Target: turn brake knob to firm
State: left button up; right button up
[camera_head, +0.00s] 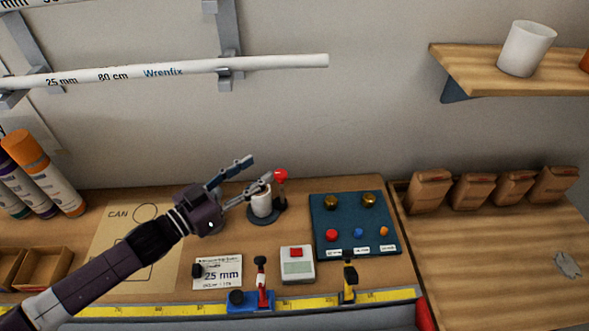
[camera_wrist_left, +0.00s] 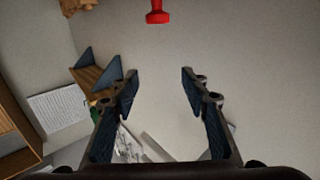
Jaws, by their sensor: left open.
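A stand with a dark round base (camera_head: 263,214) carries a white cylinder (camera_head: 261,204) and a post topped by a red knob (camera_head: 281,175). I cannot read any label that marks a brake knob or a firm setting. My left gripper (camera_head: 261,169) is open and empty, with its fingers pointing toward the red knob and overlapping the cylinder's top in the head view. In the left wrist view its fingers (camera_wrist_left: 159,84) are spread apart, and a red knob-like part (camera_wrist_left: 157,17) shows at the top edge, beyond the fingertips. My right gripper is not in view.
A blue panel (camera_head: 345,212) with several coloured knobs is right of the stand. In front are a grey box with a red button (camera_head: 297,266), a blue-based tool (camera_head: 250,301) and a yellow tape strip (camera_head: 200,309). A white pipe (camera_head: 200,71) hangs above.

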pick_arm(q)
jog(key=b, duration=0.6)
send_near(276, 177)
jog(key=x, duration=0.4)
jog(key=shift+w+d, duration=0.25)
jog(key=p+x, duration=0.1)
jog(key=x, duration=0.6)
jog(key=shift+p, duration=0.4)
